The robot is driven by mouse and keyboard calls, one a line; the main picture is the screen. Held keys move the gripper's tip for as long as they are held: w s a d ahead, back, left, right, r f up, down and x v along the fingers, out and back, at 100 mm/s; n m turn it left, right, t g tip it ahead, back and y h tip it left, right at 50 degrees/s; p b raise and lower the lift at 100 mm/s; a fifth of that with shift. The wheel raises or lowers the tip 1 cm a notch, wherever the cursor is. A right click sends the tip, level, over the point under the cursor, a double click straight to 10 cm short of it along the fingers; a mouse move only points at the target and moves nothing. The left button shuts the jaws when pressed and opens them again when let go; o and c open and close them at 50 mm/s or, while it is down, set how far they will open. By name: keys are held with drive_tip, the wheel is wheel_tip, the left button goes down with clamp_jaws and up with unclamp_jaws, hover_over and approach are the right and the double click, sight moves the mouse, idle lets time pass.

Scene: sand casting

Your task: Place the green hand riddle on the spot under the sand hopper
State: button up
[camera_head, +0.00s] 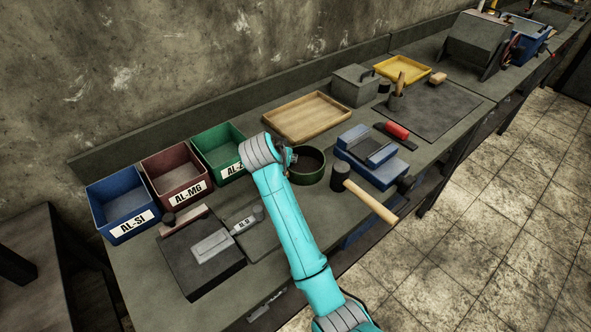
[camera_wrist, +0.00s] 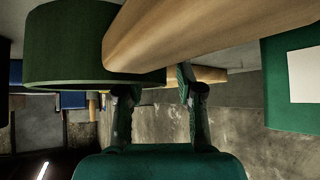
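The green hand riddle (camera_head: 308,165) is a round, open-topped drum standing on the bench, right of the green bin. It fills the upper left of the wrist view (camera_wrist: 65,45), which looks upside down. My gripper (camera_head: 290,157) is close beside the riddle's left side in the head view. In the wrist view my gripper (camera_wrist: 160,85) has its two fingers apart. The left finger meets the riddle's rim in the picture; I cannot tell whether they touch. A grey, slant-sided container (camera_head: 476,43) at the far end may be the sand hopper; the spot under it is not discernible.
A wooden tray (camera_head: 306,117) lies behind the riddle. Blue (camera_head: 124,203), red (camera_head: 178,176) and green (camera_head: 219,150) bins stand left. A blue tool (camera_head: 372,155) and a wooden-handled mallet (camera_head: 369,201) lie right. A dark board (camera_head: 440,108) has some bare space.

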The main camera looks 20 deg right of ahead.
clamp_jaws()
drive_tip(key=shift+r, duration=0.1)
